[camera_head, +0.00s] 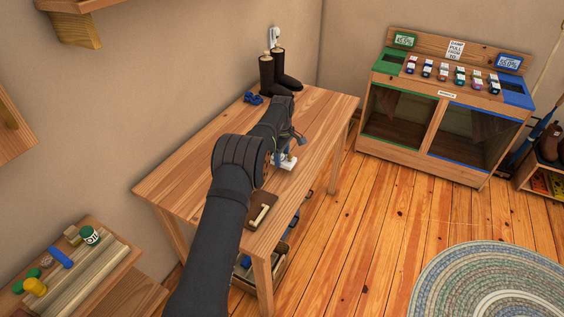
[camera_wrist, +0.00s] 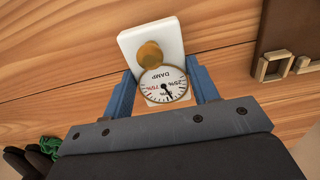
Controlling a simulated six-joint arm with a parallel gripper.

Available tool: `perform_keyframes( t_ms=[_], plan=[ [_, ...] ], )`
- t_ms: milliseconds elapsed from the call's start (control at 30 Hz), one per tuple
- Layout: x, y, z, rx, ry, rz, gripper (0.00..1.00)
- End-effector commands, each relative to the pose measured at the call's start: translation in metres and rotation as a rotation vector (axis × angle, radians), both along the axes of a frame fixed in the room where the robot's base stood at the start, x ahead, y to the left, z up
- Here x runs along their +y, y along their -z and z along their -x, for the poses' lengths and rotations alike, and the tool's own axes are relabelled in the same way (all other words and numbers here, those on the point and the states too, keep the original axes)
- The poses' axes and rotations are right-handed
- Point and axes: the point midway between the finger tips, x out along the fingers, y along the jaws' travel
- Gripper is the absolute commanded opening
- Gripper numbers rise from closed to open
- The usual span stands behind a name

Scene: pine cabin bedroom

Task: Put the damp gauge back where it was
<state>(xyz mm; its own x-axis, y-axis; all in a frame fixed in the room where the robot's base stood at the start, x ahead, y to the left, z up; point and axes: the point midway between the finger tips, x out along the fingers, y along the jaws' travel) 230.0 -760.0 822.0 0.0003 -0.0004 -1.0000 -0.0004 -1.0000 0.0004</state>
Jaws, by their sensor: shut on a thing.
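The damp gauge (camera_wrist: 164,88) has a round white dial marked DAMP with a dark needle. In the wrist view it sits between the blue fingers of my gripper (camera_wrist: 160,72), which is shut on it. A white block with a brass knob (camera_wrist: 150,55) adjoins the dial; I cannot tell whether it is one piece with the gauge. In the head view, my gripper (camera_head: 291,148) is over the right part of the wooden table (camera_head: 190,180), with a small white part (camera_head: 286,163) showing below it. I cannot tell whether it touches the tabletop.
Dark boots (camera_head: 286,82) and a small blue object (camera_head: 253,98) stand at the table's far end. A brown board (camera_head: 262,210) lies at its near right edge. A wooden cabinet (camera_head: 415,165) with green and blue trim stands at the right. The tabletop's left part is clear.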

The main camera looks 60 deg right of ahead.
Motion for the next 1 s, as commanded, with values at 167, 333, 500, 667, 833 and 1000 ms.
perform_keyframes(
  t_ms=[167, 333, 500, 667, 833, 1000],
  plan=[
    [0.001, 0.028, 0.0, 0.001, 0.0, -0.002, 0.27],
    [0.0, 0.031, 0.0, 0.0, 0.0, 0.002, 0.27],
    [0.0, 0.032, 0.0, 0.0, 0.0, 0.001, 0.27],
    [0.0, 0.035, 0.0, 0.0, 0.0, 0.0, 0.7],
    [0.0, 0.035, 0.0, 0.0, 0.0, 0.0, 0.76],
    [0.0, 0.033, 0.0, 0.0, 0.0, 0.001, 0.76]
  ],
)
